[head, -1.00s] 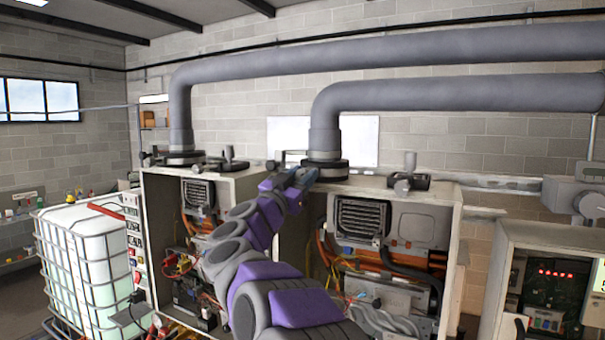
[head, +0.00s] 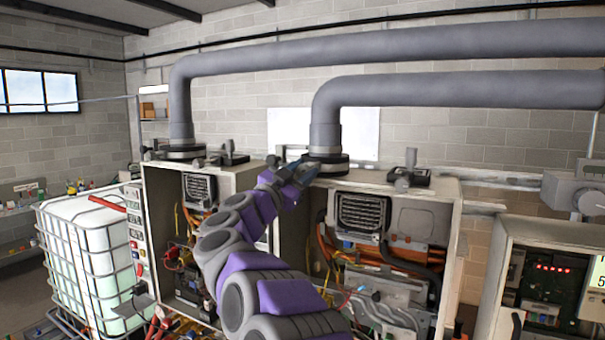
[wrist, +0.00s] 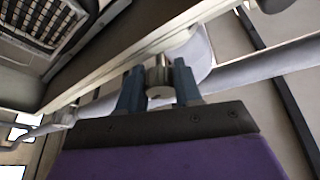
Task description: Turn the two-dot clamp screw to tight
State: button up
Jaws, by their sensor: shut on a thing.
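My gripper (head: 292,174) reaches up to the left side of the clamp collar (head: 326,165) at the foot of the nearer grey pipe, on top of the right heater cabinet. In the wrist view my gripper (wrist: 159,82) has its two blue-grey fingers shut on a short, round metal clamp screw (wrist: 158,76), one finger on each side. In the head view this screw is hidden by my gripper. No dot marks are readable, so I cannot tell from marks which screw it is. Another clamp collar (head: 180,153) circles the foot of the left pipe.
The open right heater cabinet (head: 449,255) and open left cabinet (head: 152,235) stand below, with wires and hoses inside. Upright fittings (head: 410,165) stand on the right cabinet's top. The grey pipe (head: 450,90) runs overhead. A caged white tank (head: 90,250) stands at left.

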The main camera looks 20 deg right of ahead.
jog(key=o, duration=0.7)
jog(key=shift+f, duration=0.1)
jog(key=o, duration=0.3)
jog(key=shift+a, duration=0.2)
jog(key=shift+f, duration=0.1)
